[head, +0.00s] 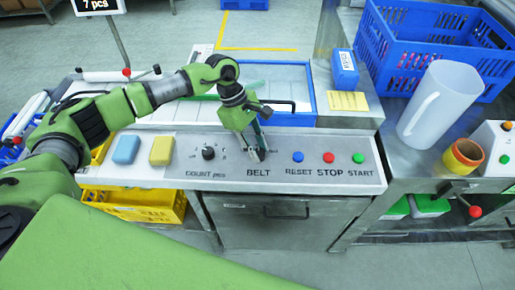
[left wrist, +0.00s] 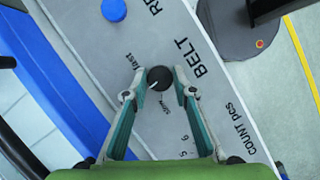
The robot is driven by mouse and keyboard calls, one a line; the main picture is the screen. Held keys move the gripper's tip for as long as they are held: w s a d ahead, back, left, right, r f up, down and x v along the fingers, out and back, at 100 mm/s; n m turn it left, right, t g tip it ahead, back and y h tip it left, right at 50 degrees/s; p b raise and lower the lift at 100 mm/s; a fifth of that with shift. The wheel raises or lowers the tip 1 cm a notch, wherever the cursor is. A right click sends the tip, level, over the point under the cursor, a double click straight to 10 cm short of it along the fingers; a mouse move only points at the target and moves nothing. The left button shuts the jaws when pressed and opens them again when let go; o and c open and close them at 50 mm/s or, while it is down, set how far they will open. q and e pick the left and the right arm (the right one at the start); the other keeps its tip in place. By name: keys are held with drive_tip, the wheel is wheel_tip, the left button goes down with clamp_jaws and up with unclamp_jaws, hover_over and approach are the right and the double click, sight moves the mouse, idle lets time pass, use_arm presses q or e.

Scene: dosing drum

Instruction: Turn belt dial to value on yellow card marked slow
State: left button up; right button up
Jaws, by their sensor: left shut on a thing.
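The belt dial (left wrist: 160,76) is a small round black knob with a white pointer line. In the left wrist view it sits between the words "fast" and "slow", beside the BELT label, and its pointer slants to the picture's lower left. My left gripper (head: 258,150) comes down on it from above; in the left wrist view the two fingertips (left wrist: 159,94) are on either side of the knob, shut on it. My right gripper is not in view.
On the panel, the COUNT dial (head: 208,153) is left of the belt dial; blue RESET (head: 298,157), red STOP (head: 328,158) and green START (head: 358,158) buttons are right. A blue box (head: 345,68), blue crate (head: 400,45) and clear jug (head: 437,105) stand farther right.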

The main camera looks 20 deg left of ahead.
use_arm(q)
drive_tip(key=n+t+b, duration=0.1)
drive_tip(key=n, duration=0.1)
drive_tip(key=n+t+b, duration=0.1)
drive_tip(key=n, duration=0.2)
drive_tip(key=shift+s+f+b, duration=0.1)
drive_tip(key=shift+s+b, duration=0.05)
drive_tip(key=shift+b, duration=0.25)
drive_tip(key=n+b, duration=0.1)
drive_tip(key=n, duration=0.1)
drive_tip(key=n+t+b, duration=0.1)
drive_tip(key=n, duration=0.1)
drive_tip(key=shift+n+t+b, duration=0.3)
drive_tip(key=shift+b, duration=0.05)
drive_tip(key=shift+d+n+y, duration=0.1)
drive_tip(key=shift+n+y, duration=0.2)
drive_tip(key=shift+n+b, duration=0.3)
drive_tip(key=shift+r, duration=0.2)
drive_tip(key=o, duration=1.1)
drive_tip(key=shift+s, duration=0.1)
